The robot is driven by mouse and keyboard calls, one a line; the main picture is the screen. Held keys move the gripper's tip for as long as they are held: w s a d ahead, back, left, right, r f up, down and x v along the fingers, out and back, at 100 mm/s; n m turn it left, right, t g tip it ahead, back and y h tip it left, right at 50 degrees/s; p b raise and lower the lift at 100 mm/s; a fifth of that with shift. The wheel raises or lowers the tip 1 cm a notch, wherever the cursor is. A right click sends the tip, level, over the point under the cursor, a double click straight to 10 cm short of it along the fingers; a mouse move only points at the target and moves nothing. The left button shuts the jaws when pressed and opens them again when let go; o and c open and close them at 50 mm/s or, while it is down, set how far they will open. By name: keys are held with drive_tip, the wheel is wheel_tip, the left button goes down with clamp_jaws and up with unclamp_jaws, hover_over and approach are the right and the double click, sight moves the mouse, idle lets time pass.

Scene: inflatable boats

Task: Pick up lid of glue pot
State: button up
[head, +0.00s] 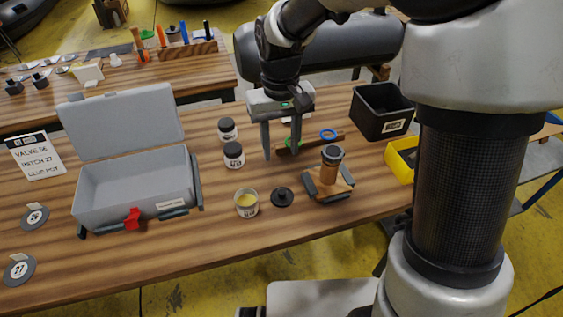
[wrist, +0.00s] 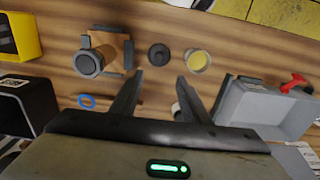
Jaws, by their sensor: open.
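The lid of the glue pot is a black disc with a small knob (head: 283,197), lying flat on the wooden table; it also shows in the wrist view (wrist: 158,54). Beside it on the left in the head view stands the open glue pot (head: 246,203) with yellow glue inside, also seen in the wrist view (wrist: 198,61). My gripper (head: 282,155) is open and empty above the table, farther back than the lid. In the wrist view the fingers (wrist: 160,78) point toward the lid, apart from it.
A roller in a wooden stand (head: 330,172) is right of the lid. Two dark-lidded jars (head: 234,155) stand behind the pot. An open grey case (head: 135,190) is at left. A black bin (head: 382,112) and yellow bin (head: 402,160) are at right. The front table strip is clear.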

drive_tip(key=b, duration=0.2)
hover_over(282, 191)
wheel_tip(282, 191, down, 10)
drive_tip(key=shift+s+a, duration=0.1)
drive_tip(key=shift+a, duration=0.05)
drive_tip(key=shift+f, duration=2.85)
clamp_jaws()
